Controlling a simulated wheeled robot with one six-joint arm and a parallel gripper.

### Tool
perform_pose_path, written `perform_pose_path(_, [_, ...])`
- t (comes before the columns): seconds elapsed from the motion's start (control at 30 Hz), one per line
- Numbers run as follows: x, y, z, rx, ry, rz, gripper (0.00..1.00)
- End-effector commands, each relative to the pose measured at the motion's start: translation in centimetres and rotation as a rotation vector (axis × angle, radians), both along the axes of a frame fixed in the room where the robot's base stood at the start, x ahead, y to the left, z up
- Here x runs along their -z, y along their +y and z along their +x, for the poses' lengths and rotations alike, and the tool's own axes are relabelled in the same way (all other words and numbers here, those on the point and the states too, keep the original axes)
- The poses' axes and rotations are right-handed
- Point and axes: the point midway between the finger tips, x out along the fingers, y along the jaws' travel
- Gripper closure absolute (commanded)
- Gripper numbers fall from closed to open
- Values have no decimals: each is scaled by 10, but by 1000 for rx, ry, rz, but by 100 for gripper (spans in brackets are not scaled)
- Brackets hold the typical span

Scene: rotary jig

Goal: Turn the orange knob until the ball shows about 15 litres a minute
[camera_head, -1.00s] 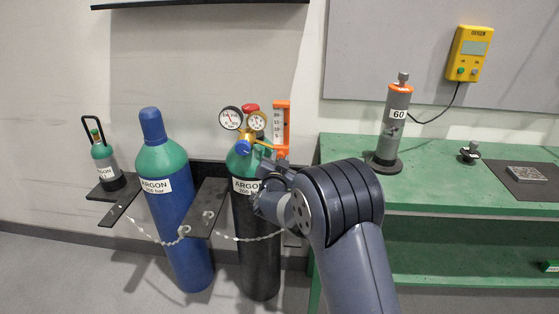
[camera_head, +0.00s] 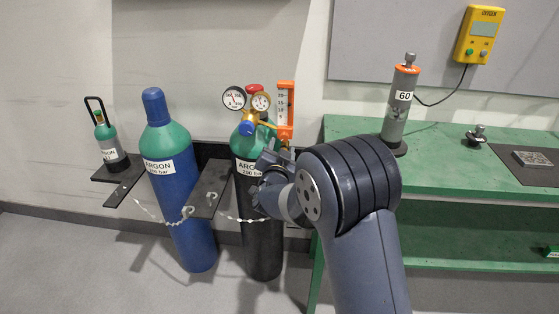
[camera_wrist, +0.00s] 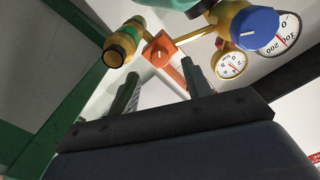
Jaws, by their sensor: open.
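The flowmeter (camera_head: 286,101) is an upright clear tube with an orange frame, beside the regulator gauges on the black argon cylinder (camera_head: 262,235). Its ball is too small to make out. In the wrist view, an orange part with a pale mark (camera_wrist: 164,52), apparently the knob, lies just beyond my fingertips. More orange shows beside the right finger. My gripper (camera_wrist: 160,78) is open, its two fingers apart and pointing towards the orange part, with nothing clearly held. In the head view, my gripper (camera_head: 273,160) is just below the flowmeter, partly hidden by my arm.
The regulator's blue knob (camera_wrist: 255,23), a gauge (camera_wrist: 231,64) and a brass fitting (camera_wrist: 125,43) crowd the space around my fingers. A blue argon cylinder (camera_head: 178,215) stands left. A green bench (camera_head: 440,170) with a grey cylinder marked 60 (camera_head: 398,108) is at right.

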Motion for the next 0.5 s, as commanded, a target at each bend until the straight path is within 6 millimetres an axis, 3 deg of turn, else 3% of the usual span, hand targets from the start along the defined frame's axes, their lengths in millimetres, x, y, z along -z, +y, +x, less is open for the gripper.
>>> perform_pose_path(0.23, [0, 2, -42, 0, 1, 0, 53])
perform_pose_path(0.5, [0, 1, -58, 1, 0, 0, 53])
